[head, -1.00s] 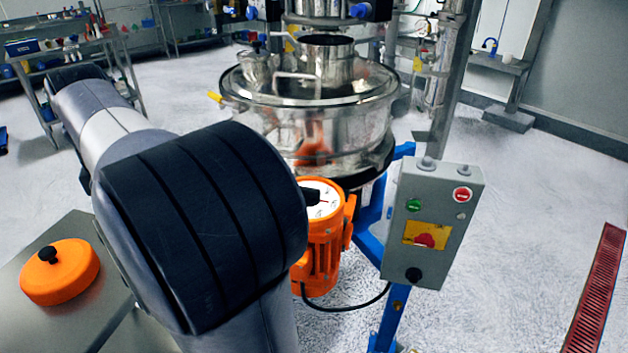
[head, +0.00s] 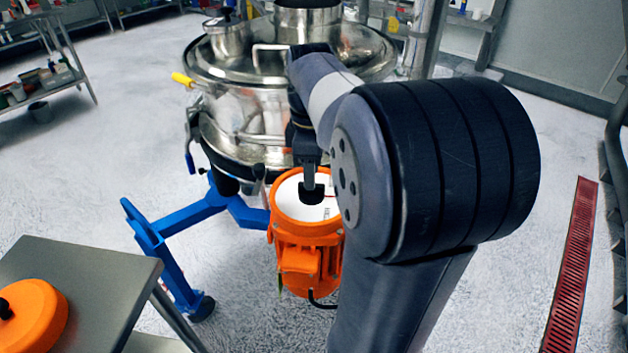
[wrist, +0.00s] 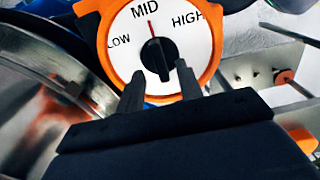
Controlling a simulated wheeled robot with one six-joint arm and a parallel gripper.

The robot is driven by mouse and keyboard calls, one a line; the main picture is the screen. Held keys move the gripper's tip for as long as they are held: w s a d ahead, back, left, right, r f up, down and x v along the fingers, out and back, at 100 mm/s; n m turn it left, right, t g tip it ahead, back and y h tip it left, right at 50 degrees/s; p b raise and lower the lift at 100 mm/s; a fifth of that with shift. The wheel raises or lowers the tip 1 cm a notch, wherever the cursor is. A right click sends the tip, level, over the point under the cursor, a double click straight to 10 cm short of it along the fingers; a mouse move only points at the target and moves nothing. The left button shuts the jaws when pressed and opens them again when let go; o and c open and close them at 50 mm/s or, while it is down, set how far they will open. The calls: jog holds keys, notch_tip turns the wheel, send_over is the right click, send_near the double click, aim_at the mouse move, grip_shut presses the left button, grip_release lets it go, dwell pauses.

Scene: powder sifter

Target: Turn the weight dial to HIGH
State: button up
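The weight dial is a white round face (wrist: 125,62) on the end of an orange motor (head: 305,262), marked LOW, MID and HIGH. Its black knob (wrist: 158,57) is at the centre, and a red pointer line runs toward MID. In the head view the white face (head: 287,200) shows beside my arm, which hides its right part. My gripper (wrist: 160,84) is open, its two fingers apart just below the knob in the wrist view. Nothing is between the fingers. Whether a fingertip touches the knob I cannot tell.
The steel sifter (head: 235,105) stands behind the motor on a blue frame (head: 180,222). A grey table (head: 95,268) with an orange lid (head: 40,318) is at lower left. A red floor grate (head: 572,270) is at right. Floor at left is open.

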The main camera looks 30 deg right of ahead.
jog(key=shift+f, duration=1.25)
jog(key=shift+c, duration=0.5)
grip_shut()
